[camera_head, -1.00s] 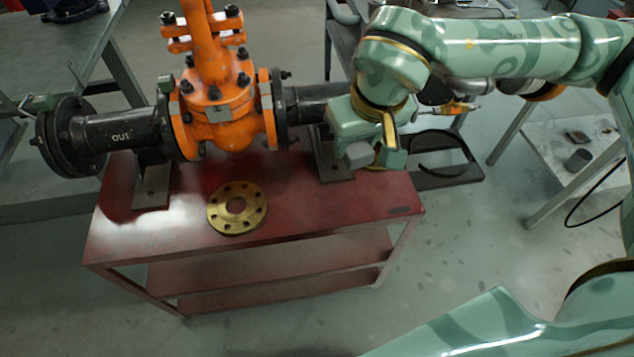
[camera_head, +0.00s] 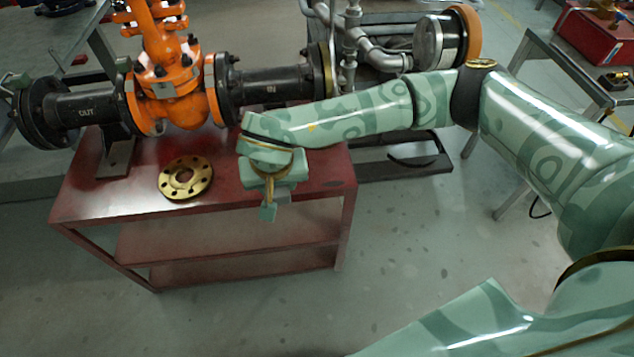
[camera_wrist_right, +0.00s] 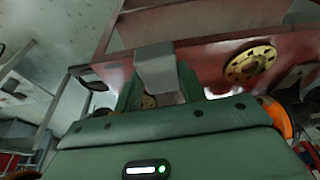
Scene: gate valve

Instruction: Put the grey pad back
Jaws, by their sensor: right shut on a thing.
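The grey pad (camera_wrist_right: 155,72) is a small light-grey block held between the fingers of my right gripper (camera_wrist_right: 158,84) in the right wrist view. In the head view my right gripper (camera_head: 268,203) points down over the right front part of the red table (camera_head: 110,193). I cannot clearly make out the pad there. A height above the table is hard to judge. My left gripper is not in view.
A brass flange ring (camera_head: 186,178) lies on the table left of my right gripper. The orange gate valve (camera_head: 180,88) with black pipes stands at the table's back. The tabletop between ring and gripper is clear.

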